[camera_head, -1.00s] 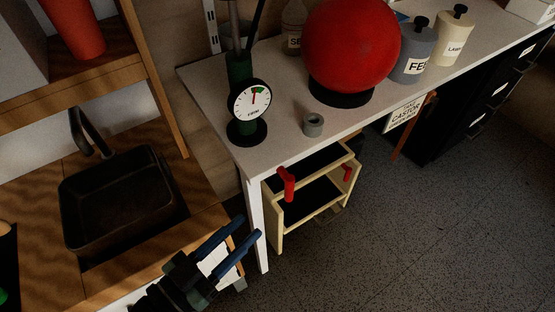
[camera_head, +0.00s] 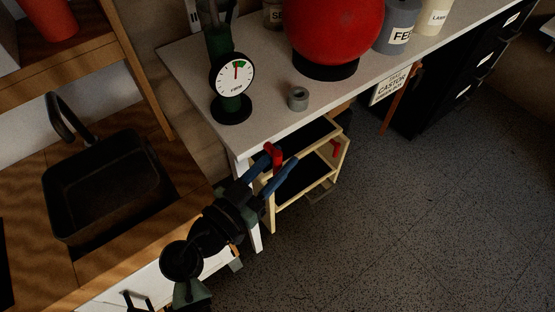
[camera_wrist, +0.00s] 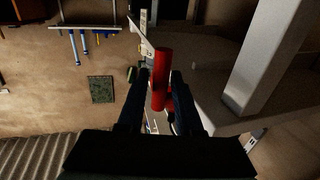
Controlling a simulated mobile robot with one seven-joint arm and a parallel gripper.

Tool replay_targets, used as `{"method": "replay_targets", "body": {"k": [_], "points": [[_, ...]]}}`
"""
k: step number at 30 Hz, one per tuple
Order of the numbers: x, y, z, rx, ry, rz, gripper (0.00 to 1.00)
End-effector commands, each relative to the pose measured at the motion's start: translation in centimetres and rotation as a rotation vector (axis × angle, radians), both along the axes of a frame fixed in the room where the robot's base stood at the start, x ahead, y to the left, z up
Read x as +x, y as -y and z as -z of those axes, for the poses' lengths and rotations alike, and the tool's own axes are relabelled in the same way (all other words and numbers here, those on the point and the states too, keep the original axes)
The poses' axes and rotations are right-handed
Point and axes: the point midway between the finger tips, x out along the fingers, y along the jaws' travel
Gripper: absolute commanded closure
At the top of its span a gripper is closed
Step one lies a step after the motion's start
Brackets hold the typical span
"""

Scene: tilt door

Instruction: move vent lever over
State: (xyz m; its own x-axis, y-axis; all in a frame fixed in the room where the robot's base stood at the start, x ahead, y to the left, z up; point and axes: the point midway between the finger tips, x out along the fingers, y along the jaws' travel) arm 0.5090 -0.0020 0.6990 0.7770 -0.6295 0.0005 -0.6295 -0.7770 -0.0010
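A red lever (camera_head: 272,154) stands at the near left upper corner of a cream frame box (camera_head: 268,212) under the bench. A second, smaller red handle (camera_head: 336,149) is on the box's right side. I cannot tell from labels which is the vent lever. My gripper (camera_head: 281,163) has blue fingers and is at the left red lever. In the wrist view the red lever (camera_wrist: 161,78) stands between the two fingertips (camera_wrist: 160,85), with a gap visible beside it. The fingers are apart, and no firm grip shows. The lever's lower part is partly hidden by the fingers in the head view.
The white bench (camera_head: 185,70) is above, with its leg (camera_head: 254,238) close to my gripper. On it stand a dial gauge (camera_head: 232,75), a grey ring (camera_head: 298,98) and a red ball (camera_head: 335,28). A wooden counter with a dark sink (camera_head: 105,190) is left. The floor (camera_head: 440,220) at right is clear.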

Motion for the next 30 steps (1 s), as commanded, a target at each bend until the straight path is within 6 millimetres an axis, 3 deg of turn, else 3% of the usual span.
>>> {"method": "replay_targets", "body": {"k": [6, 12, 30], "points": [[0.04, 0.0, 0.01, 0.0, 0.0, -0.001, 0.66], [0.03, -0.02, 0.01, 0.0, 0.0, -0.001, 1.0], [0.08, -0.03, 0.68, -0.045, 0.033, -0.003, 1.0]]}}
